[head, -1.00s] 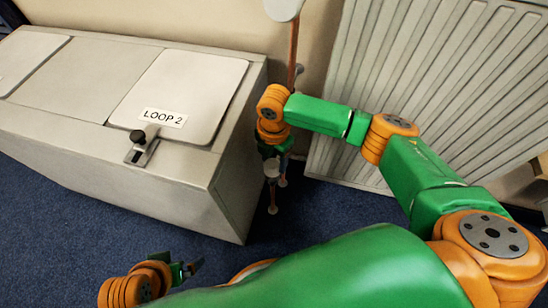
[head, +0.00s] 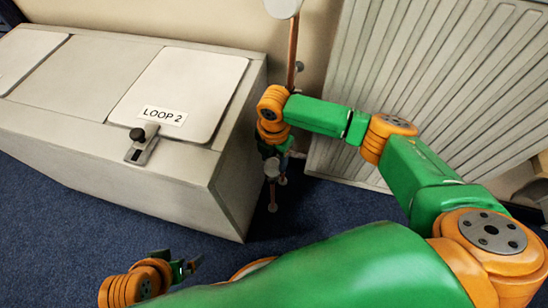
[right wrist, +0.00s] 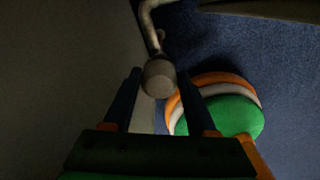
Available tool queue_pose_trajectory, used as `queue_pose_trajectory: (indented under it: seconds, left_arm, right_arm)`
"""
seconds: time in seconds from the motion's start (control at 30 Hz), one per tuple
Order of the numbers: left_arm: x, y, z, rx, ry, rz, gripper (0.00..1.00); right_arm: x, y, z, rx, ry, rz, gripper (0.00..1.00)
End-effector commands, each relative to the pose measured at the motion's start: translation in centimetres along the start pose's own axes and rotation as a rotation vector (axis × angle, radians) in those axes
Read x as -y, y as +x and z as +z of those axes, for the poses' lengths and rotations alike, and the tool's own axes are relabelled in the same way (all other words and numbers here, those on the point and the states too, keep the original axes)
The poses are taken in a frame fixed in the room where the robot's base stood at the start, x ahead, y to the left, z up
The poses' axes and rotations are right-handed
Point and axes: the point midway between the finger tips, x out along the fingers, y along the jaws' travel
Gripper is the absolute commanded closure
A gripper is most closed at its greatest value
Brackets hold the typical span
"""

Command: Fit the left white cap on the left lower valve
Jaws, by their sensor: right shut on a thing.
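My right gripper (head: 272,158) is low beside the copper pipe (head: 293,45), between the grey cabinet and the radiator. In the right wrist view its two dark fingers (right wrist: 160,88) stand on either side of a pale round cap (right wrist: 159,77), and the gripper is shut on it. In the head view a pale piece (head: 272,168) shows at the fingertips. In the right wrist view a bent pipe (right wrist: 149,18) runs down behind the cap; I cannot tell whether the cap is seated on a valve there. My left gripper (head: 186,268) is open and empty, low at the bottom left.
The grey cabinet (head: 110,170) with a LOOP 2 lid and black-knobbed latch (head: 141,142) stands close at the left. A white radiator (head: 440,70) stands at the right. A pale disc (head: 282,6) is at the top of the pipe. Blue carpet (head: 310,210) is free in front.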

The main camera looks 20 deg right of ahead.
Motion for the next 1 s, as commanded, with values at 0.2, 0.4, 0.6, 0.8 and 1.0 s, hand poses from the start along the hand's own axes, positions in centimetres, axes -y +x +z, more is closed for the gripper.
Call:
queue_pose_trajectory:
  seconds: [0.2,0.4,0.6,0.8,1.0]
  left_arm:
    - [0.0,0.2,0.1,0.000,0.000,0.000,0.00]
    - [0.0,0.3,0.1,0.000,0.000,0.000,0.00]
    - [0.0,0.5,0.1,0.000,0.000,0.000,0.00]
    - [0.0,0.7,0.2,0.000,0.000,0.000,0.00]
    - [0.0,0.7,0.2,0.000,0.000,0.000,0.00]
  right_arm:
    - [0.0,0.3,0.0,0.000,0.000,0.000,1.00]
    - [0.0,0.6,0.0,0.000,0.000,0.000,1.00]
    - [0.0,0.9,0.0,0.000,0.000,0.000,1.00]
    - [0.0,1.2,0.0,0.001,0.000,0.000,1.00]
    - [0.0,1.2,0.0,0.001,0.000,0.000,0.13]
